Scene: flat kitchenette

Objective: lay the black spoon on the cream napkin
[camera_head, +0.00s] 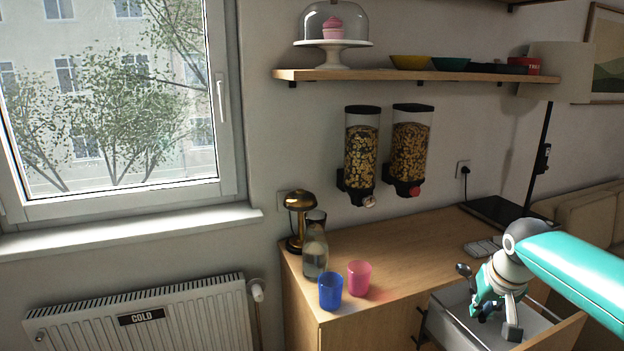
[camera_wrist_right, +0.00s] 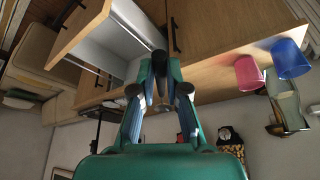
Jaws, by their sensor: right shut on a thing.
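My right gripper (camera_head: 496,316) is over the open drawer (camera_head: 448,314) at the right of the head view, fingers pointing down. It is shut on the black spoon, whose bowl (camera_head: 464,270) sticks up beside the gripper's left side. In the right wrist view the spoon (camera_wrist_right: 159,64) shows as a dark piece between the fingertips (camera_wrist_right: 159,92). The rest of the spoon is hidden by the fingers. I see no cream napkin in either view. My left gripper is not in view.
The wooden counter (camera_head: 405,255) runs behind the drawer. A blue cup (camera_head: 330,291), a pink cup (camera_head: 359,278), a glass bottle (camera_head: 315,255) and a gold lamp (camera_head: 298,205) stand at its left end. Two cereal dispensers (camera_head: 361,150) hang above. The counter's middle is clear.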

